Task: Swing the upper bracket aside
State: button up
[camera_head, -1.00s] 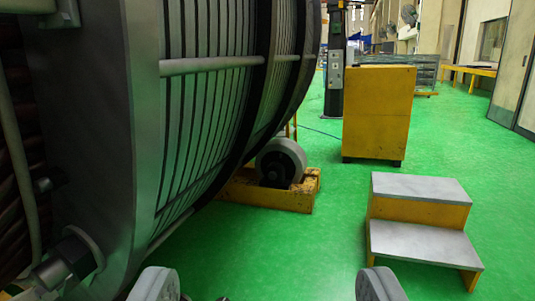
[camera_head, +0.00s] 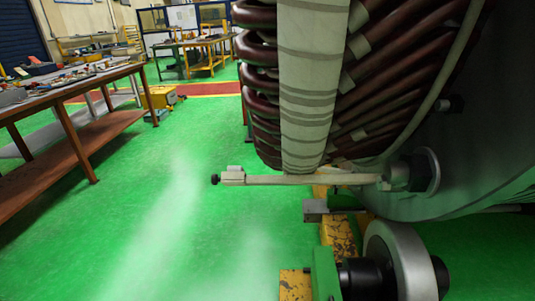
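The stator's dark red winding ends (camera_head: 390,80) fill the upper right of the view, with a pale taped bundle (camera_head: 308,80) hanging in front. A pale bracket arm (camera_head: 290,180) runs roughly level below the bundle's lower end. Its free left end carries a small block and a dark knob (camera_head: 215,180). Its right end meets a round pivot fitting (camera_head: 415,170) on the grey stator frame (camera_head: 465,170). This is the only bracket I can make out clearly; I cannot tell whether it is the upper one. My gripper is not in this view.
A grey roller (camera_head: 400,260) on a yellow and green support (camera_head: 325,270) stands below the stator. A wooden workbench (camera_head: 90,75) with tools is at the left. A yellow box (camera_head: 163,98) and more tables stand behind. The green floor (camera_head: 150,200) between is clear.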

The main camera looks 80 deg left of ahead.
aim_at(229, 179)
jog(key=k+j+u, duration=0.4)
jog(key=k+u, duration=0.15)
jog(key=u, duration=1.4)
jog(key=k+j, duration=0.05)
